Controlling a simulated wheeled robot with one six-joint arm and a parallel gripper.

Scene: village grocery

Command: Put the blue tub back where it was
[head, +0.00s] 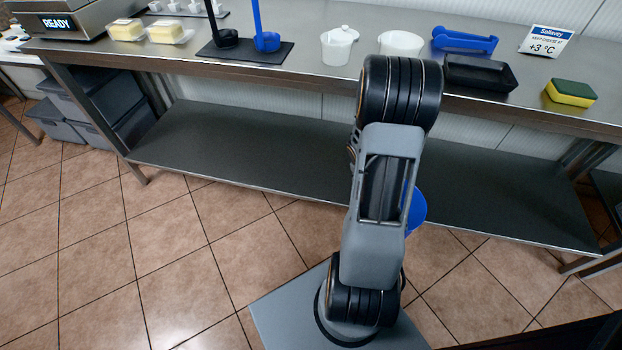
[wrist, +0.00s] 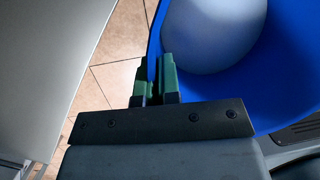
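The blue tub (head: 416,212) shows in the head view only as a blue edge beside my arm, in front of the lower shelf. The arm hides the rest. In the wrist view the blue tub (wrist: 285,75) fills the upper right, with a smooth pale round area (wrist: 212,30) inside it. My gripper (wrist: 155,80) has its green fingers on either side of the tub's wall at the rim, closed on it. The gripper is hidden behind my arm in the head view.
The steel counter (head: 300,62) holds a dark mat (head: 222,54) with black and blue ladles, white tubs (head: 337,50), blue tongs (head: 464,40), a black tray (head: 480,73), a sponge (head: 570,92) and a sign (head: 546,41). The lower shelf (head: 240,150) is bare where visible.

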